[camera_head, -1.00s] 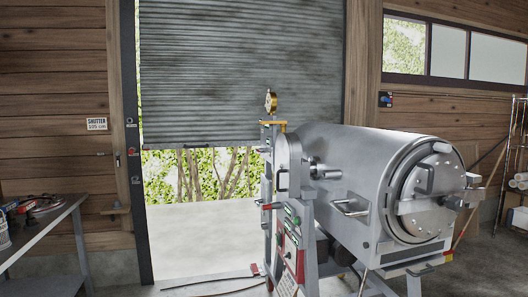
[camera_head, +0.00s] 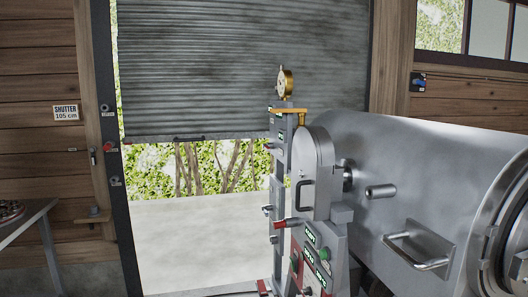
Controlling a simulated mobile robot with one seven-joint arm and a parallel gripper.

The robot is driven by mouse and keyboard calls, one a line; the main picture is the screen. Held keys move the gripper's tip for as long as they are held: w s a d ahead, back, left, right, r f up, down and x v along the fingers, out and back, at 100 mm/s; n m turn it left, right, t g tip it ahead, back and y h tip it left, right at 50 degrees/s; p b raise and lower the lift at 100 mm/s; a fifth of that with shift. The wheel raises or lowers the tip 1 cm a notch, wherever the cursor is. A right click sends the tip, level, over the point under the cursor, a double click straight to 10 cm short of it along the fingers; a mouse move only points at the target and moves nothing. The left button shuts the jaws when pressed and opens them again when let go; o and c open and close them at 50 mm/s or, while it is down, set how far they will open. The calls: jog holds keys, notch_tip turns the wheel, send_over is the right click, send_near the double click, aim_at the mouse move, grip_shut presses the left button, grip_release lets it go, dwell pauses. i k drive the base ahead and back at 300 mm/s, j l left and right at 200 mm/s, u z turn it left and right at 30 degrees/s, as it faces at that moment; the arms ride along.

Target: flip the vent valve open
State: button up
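A large grey metal vessel (camera_head: 420,165) lies on its side at the right, with a grey control stand (camera_head: 318,200) at its left end. A brass pressure gauge (camera_head: 285,82) stands on top of a narrow post, with a yellow handle (camera_head: 289,110) lying level just below it. A small red-tipped handle (camera_head: 279,223) sticks out to the left lower on the stand. Small green labels mark the stand, but I cannot read them. I cannot tell which handle is the vent valve. My gripper is not in view.
A partly raised grey roller shutter (camera_head: 240,65) hangs over an opening to a pale floor (camera_head: 205,225) and greenery. A metal table (camera_head: 25,222) stands at the left edge. The floor before the opening looks clear.

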aim_at(266, 148)
jog(key=i+j+z, duration=0.1)
jog(key=i, duration=0.6)
jog(key=i+j+z, duration=0.1)
jog(key=j, duration=0.25)
jog(key=i+j, duration=0.25)
jog(key=i+j+z, duration=0.15)
jog(key=j, duration=0.3)
jog(key=i+j+z, duration=0.1)
jog(key=j, duration=0.3)
jog(key=i+j+z, duration=0.15)
jog(key=i, duration=0.3)
jog(key=i+j+z, duration=0.15)
jog(key=i+j, duration=0.3)
jog(key=i, duration=0.3)
jog(key=l+z, duration=0.05)
jog(key=l, duration=0.05)
